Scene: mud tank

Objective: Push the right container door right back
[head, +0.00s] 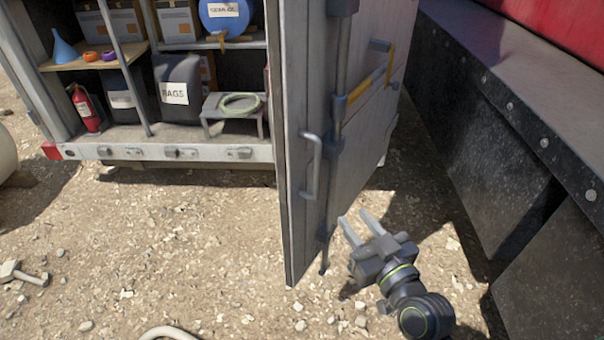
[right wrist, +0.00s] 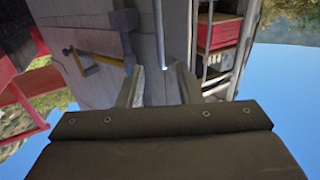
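The right container door (head: 345,150) stands open, swung out toward me and seen at a steep angle. It carries a vertical lock rod (head: 339,90) and a grey pull handle (head: 311,165). My right gripper (head: 355,221) is open and empty, to the right of the door's lower near edge, with its fingers pointing toward the door. I cannot tell whether they touch it. In the right wrist view the open fingers (right wrist: 158,88) point at the grey door face (right wrist: 85,30), with nothing between them. My left gripper is out of view.
The container (head: 200,150) holds shelves with a fire extinguisher (head: 86,109), a black rags bin (head: 178,88) and a coiled green hose (head: 240,103). A dark riveted tank wall (head: 470,120) stands to the right.

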